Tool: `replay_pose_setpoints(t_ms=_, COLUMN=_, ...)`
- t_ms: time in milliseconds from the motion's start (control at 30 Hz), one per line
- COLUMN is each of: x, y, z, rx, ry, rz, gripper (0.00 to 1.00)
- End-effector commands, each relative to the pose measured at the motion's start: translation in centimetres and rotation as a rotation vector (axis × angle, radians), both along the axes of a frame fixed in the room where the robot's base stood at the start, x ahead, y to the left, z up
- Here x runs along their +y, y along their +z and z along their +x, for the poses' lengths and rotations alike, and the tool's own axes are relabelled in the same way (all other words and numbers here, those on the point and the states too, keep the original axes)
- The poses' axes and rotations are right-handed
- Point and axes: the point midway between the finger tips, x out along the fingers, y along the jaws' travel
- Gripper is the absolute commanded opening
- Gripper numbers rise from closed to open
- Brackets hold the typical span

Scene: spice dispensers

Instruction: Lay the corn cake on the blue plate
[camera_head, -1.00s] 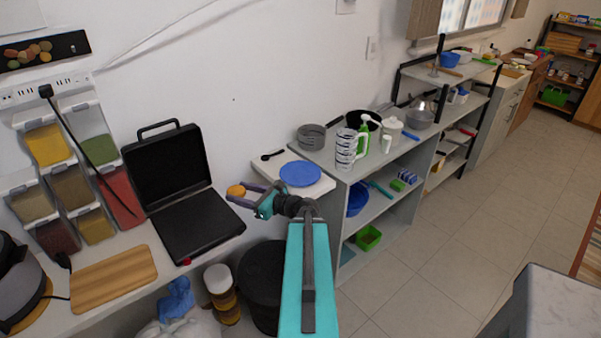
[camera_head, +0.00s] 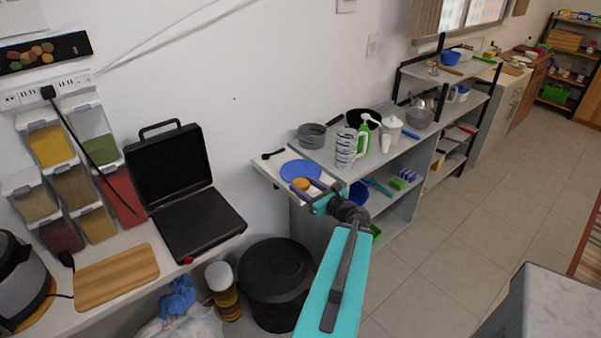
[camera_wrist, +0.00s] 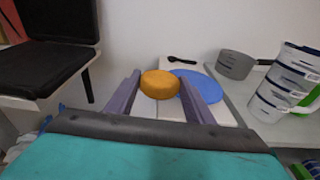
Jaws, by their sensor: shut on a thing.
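The corn cake (camera_head: 301,184) is a round orange-yellow disc held between the two fingertips of my gripper (camera_head: 308,188). In the wrist view the corn cake (camera_wrist: 160,84) sits between the purple-grey fingers (camera_wrist: 161,92), which are shut on it. The blue plate (camera_head: 298,167) lies on the small white surface beside the shelf. In the head view the corn cake overlaps the plate's near edge. In the wrist view the plate (camera_wrist: 204,84) shows behind and to the right of the cake, partly hidden by the right finger. I cannot tell the cake's exact height above it.
A black spoon (camera_head: 273,154) lies left of the plate. A grey pan (camera_head: 312,135) and a patterned pitcher (camera_head: 346,148) stand on the shelf to the right. An open black case (camera_head: 198,222) lies on the left counter. A black bin (camera_head: 275,283) stands on the floor below.

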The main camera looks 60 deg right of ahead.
Motion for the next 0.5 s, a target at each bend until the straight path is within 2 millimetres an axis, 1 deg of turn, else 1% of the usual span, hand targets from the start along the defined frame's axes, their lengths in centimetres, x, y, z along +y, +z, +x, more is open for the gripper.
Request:
replay_pose_setpoints(t_ms=267, x=-0.16, y=-0.18, z=0.13, rx=-0.001, ry=0.001, rz=-0.001, gripper=0.21)
replay_pose_setpoints(t_ms=500, x=-0.97, y=-0.56, z=0.61, rx=0.0, ry=0.001, rz=-0.003, gripper=0.21)
